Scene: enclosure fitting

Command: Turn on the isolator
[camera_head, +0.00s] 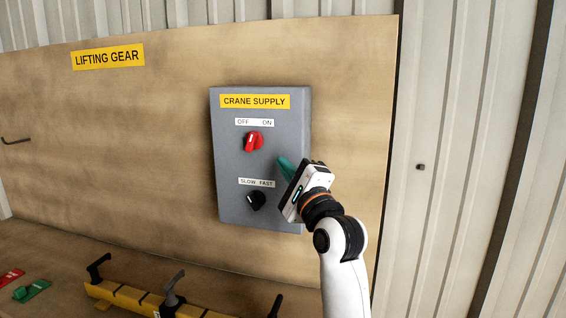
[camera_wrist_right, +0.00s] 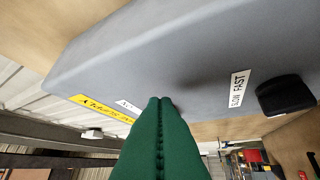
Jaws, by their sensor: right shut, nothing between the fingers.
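The red rotary knob (camera_head: 254,141) of the isolator sits under the OFF / ON label on the grey CRANE SUPPLY box (camera_head: 231,166). I cannot tell for sure which word it points to. My right gripper (camera_head: 281,160) has green fingers, shut and empty, to the right of and slightly below the red knob, apart from it. In the right wrist view the shut fingers (camera_wrist_right: 160,102) point at the grey box face (camera_wrist_right: 190,55), and the red knob does not show. My left gripper is not in view.
A black SLOW / FAST knob (camera_head: 257,200) is lower on the box; it also shows in the wrist view (camera_wrist_right: 285,95). The box is on a wooden panel (camera_head: 150,140) with a LIFTING GEAR sign (camera_head: 108,57). A yellow bar with black handles (camera_head: 135,300) lies below.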

